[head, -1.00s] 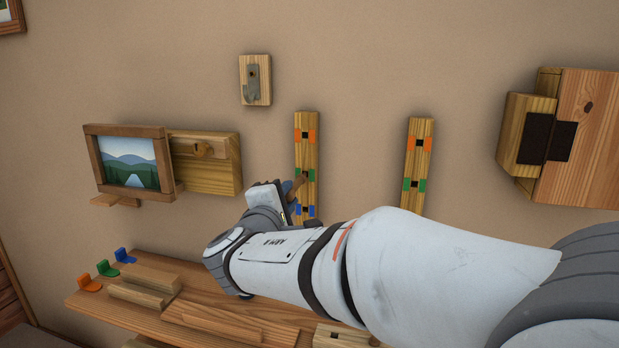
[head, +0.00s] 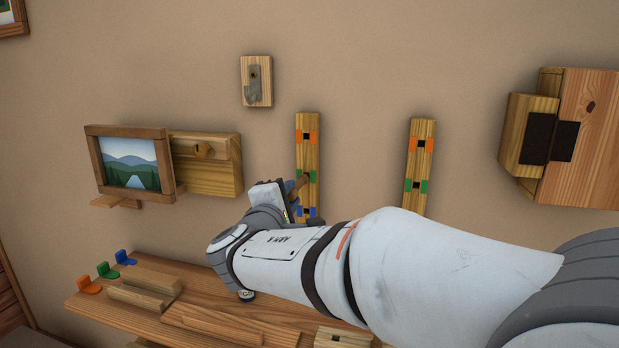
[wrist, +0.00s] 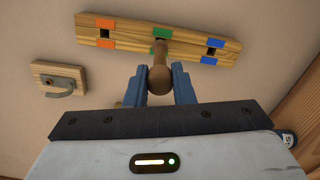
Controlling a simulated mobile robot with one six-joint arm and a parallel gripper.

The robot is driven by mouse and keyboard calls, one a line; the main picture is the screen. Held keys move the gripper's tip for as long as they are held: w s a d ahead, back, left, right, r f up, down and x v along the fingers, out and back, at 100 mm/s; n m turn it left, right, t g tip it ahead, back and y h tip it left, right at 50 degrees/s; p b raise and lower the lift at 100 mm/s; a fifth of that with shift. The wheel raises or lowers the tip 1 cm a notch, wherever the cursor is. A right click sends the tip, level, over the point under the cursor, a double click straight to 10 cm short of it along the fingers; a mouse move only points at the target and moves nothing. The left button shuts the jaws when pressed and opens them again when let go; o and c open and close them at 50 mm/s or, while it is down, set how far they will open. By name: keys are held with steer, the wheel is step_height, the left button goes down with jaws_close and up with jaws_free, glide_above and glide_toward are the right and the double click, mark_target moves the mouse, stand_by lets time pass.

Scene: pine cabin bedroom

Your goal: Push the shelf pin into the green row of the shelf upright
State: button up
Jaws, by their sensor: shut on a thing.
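The left shelf upright (head: 307,155) is a pale wooden strip on the wall with orange, green and blue marks beside dark holes. It also shows in the wrist view (wrist: 120,32), lying crosswise. My gripper (head: 292,188) is at its left side, near the green row. In the wrist view my blue fingers (wrist: 160,88) are shut on the brown wooden shelf pin (wrist: 159,77). The pin's far end meets the upright at the green marks (wrist: 160,32) and covers most of the hole there. I cannot tell how deep it sits.
A second upright (head: 419,165) stands to the right, its lower part behind my arm. A hook block (head: 257,82) is above, a framed picture (head: 131,165) left. A wooden bench (head: 150,318) below holds wood pieces and orange, green and blue clips (head: 107,270). A wooden box (head: 580,140) is far right.

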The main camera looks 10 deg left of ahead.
steer(key=shift+w+d+b, duration=0.1)
steer(key=shift+w+b, duration=0.25)
steer(key=shift+w, duration=0.7)
steer(key=o, duration=1)
steer(key=shift+s, duration=0.15)
